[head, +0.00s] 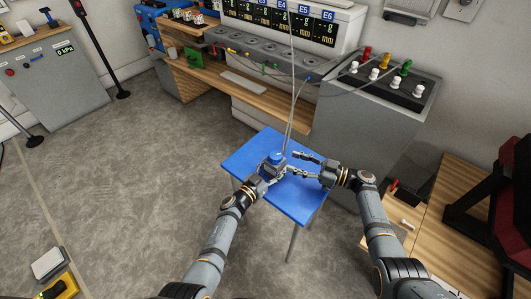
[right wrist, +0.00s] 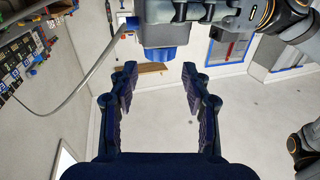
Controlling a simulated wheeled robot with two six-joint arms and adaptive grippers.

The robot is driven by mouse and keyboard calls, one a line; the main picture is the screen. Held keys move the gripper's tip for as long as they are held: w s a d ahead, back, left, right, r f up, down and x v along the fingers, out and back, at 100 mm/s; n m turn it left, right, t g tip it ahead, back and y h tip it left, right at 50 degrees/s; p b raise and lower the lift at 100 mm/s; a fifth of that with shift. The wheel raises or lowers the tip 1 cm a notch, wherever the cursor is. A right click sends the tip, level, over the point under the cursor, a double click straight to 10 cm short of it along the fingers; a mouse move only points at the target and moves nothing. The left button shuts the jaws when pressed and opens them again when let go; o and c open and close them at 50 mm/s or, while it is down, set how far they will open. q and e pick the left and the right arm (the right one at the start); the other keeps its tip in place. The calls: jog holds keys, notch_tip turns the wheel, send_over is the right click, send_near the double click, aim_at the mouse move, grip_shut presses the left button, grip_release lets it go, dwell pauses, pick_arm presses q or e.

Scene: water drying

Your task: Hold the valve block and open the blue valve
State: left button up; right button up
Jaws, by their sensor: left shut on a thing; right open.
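The valve block (head: 270,168) is a small grey body above the small blue table; whether it touches the top is unclear. Its blue valve (head: 278,157) is on top. My left gripper (head: 267,173) is shut on the block. My right gripper (head: 292,162) is open and empty just right of the block, its fingers pointing at it. In the right wrist view, which looks upside down, the block (right wrist: 165,32) and the blue valve (right wrist: 160,54) are beyond and above the gap between the open fingers (right wrist: 160,82). Part of the left gripper (right wrist: 228,14) shows there too.
The blue table (head: 253,150) has clear space around the block. Thin hoses (head: 291,110) rise from the block area. A grey cabinet with coloured knobs (head: 375,85) stands behind right. A wooden bench (head: 425,215) stands at right. Open floor (head: 140,165) lies left.

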aim_at(275, 157)
jog(key=x, duration=1.1)
jog(key=shift+a, duration=0.4)
grip_shut()
jog(key=shift+d, duration=0.1)
